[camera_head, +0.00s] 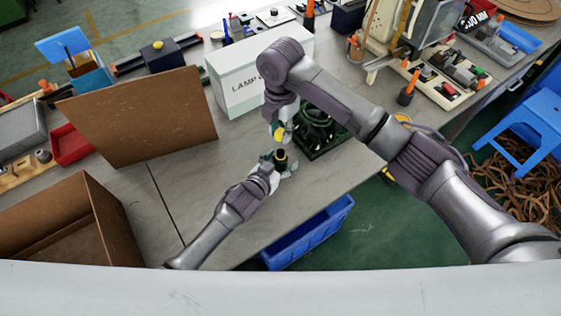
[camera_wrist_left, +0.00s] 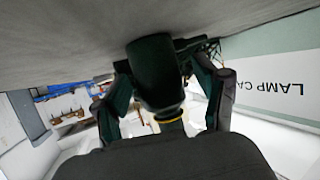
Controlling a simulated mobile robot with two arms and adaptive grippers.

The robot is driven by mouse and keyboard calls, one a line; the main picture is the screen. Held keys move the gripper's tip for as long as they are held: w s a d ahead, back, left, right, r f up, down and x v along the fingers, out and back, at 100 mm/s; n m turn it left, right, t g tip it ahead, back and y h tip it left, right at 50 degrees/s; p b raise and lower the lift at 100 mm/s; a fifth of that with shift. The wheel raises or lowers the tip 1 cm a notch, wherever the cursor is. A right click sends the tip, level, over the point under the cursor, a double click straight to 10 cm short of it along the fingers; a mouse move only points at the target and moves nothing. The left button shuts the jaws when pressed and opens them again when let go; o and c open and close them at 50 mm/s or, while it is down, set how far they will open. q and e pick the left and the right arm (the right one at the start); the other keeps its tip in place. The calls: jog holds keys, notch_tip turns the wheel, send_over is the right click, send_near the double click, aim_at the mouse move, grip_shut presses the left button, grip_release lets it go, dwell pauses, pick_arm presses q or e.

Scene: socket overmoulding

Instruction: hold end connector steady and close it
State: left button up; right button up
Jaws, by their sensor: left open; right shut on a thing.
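The end connector (camera_head: 281,157) is a dark cylinder with a yellow band, low over the table's front edge. In the left wrist view the dark green connector (camera_wrist_left: 157,75) with its yellow ring sits between the two fingers of my left gripper (camera_wrist_left: 165,92). My left gripper (camera_head: 280,168) is open around it; whether a finger touches it I cannot tell. My right gripper (camera_head: 279,126) is just above and behind it in the head view, shut on a small yellow part (camera_head: 278,133). That part is mostly hidden by the fingers.
A dark green coil of cable (camera_head: 322,135) lies to the right of the grippers. A white lamp carton (camera_head: 240,85) stands behind. A brown board (camera_head: 140,120) and an open cardboard box (camera_head: 75,225) are at left. A blue bin (camera_head: 308,235) is below the table edge.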

aim_at(280, 152)
pick_arm(q)
grip_shut()
pick_arm(e)
jog(key=shift+f, duration=2.5)
jog(key=shift+f, duration=0.1)
jog(key=shift+f, duration=0.8)
jog(key=shift+f, duration=0.55)
